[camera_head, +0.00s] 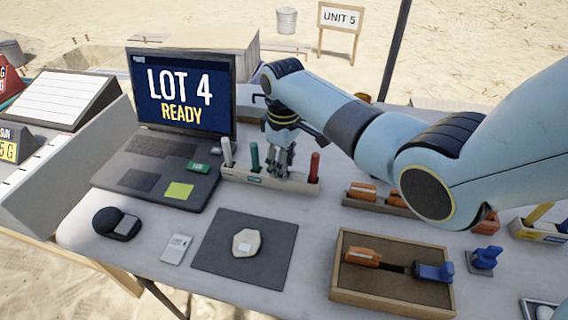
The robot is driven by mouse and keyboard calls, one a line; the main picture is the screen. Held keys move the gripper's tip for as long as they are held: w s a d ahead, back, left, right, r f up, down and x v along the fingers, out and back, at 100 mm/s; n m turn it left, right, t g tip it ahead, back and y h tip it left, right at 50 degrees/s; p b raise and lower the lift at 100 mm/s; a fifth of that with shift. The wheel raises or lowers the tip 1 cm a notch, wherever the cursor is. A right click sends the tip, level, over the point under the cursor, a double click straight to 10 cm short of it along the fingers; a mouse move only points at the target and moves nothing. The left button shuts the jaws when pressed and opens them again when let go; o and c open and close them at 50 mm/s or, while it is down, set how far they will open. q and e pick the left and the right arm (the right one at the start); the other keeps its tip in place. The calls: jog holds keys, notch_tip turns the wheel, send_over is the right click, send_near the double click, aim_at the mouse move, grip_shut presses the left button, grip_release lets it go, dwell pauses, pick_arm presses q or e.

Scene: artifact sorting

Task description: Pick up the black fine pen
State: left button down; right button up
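A pale pen holder (240,176) stands behind the dark mat, to the right of the laptop. It holds a white pen (227,152), a green pen (254,157) and a red pen (314,166), all upright. My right gripper (279,168) points down at the holder, between the green and red pens. Its fingers cover that part of the holder. I cannot make out a black fine pen; it may be hidden behind the fingers. Whether the fingers are open or shut on something is not clear. My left gripper is not in view.
The laptop (150,185) reads "LOT 4 READY". A dark mat (213,262) with a pale stone (246,242) lies in front. A wooden tray (345,297) with an orange-and-blue tool and an organizer with orange items (362,191) are at the right, under or near my arm.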

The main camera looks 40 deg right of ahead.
grip_shut()
jog(key=shift+r, duration=0.1)
